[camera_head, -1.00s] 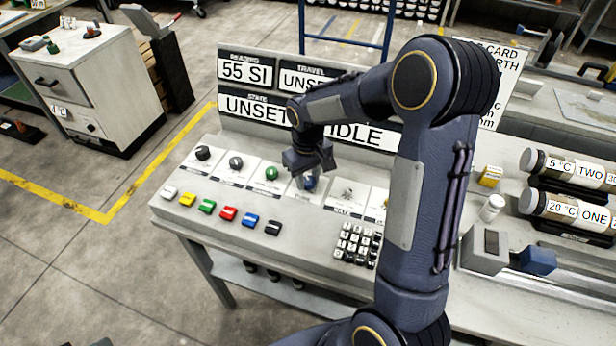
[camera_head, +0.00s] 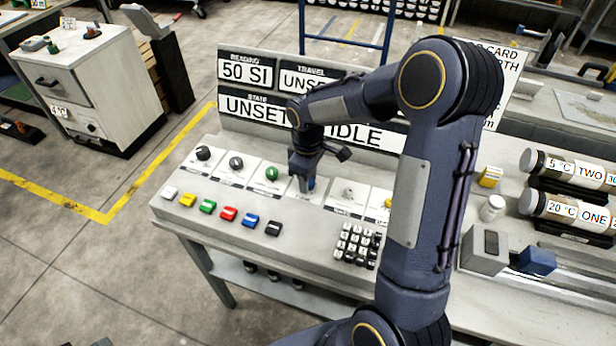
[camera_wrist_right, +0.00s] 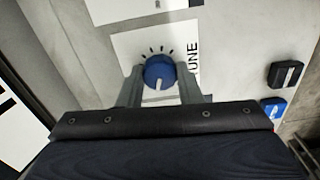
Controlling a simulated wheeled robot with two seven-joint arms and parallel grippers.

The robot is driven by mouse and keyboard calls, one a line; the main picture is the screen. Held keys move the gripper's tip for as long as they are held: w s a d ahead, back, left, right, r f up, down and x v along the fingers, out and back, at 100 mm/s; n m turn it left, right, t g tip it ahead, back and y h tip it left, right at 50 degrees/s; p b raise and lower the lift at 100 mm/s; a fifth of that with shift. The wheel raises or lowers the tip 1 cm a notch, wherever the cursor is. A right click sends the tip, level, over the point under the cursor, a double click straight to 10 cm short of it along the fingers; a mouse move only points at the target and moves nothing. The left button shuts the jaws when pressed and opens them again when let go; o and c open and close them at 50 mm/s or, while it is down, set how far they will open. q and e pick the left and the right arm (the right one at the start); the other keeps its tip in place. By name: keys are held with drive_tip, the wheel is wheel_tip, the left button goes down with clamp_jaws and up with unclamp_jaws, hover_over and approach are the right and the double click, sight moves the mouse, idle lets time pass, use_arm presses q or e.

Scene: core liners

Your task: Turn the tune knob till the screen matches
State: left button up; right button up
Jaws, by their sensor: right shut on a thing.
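The blue tune knob (camera_wrist_right: 160,73) has a white pointer mark and sits on a white plate lettered "TUNE" in the right wrist view. My right gripper (camera_wrist_right: 160,88) has one finger on each side of the knob and is shut on it. In the head view my right gripper (camera_head: 304,178) is over the panel, and a bit of the blue knob (camera_head: 311,183) shows beside it. The reading screen (camera_head: 246,71) shows "50 SI". My left gripper is out of view.
Black, grey and green knobs (camera_head: 271,174) stand left of my gripper. Several coloured buttons (camera_head: 229,213) line the panel's front, with a keypad (camera_head: 357,245) to the right. Labelled core cylinders (camera_head: 568,169) lie at the right. A card (camera_head: 503,70) stands behind my arm.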

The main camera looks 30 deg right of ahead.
idle(0.3)
drive_tip(key=o, duration=1)
drive_tip(key=shift+c, duration=0.2)
drive_tip(key=shift+r, duration=0.15)
wheel_tip(320, 180, up, 7)
drive_tip(key=shift+r, duration=0.3)
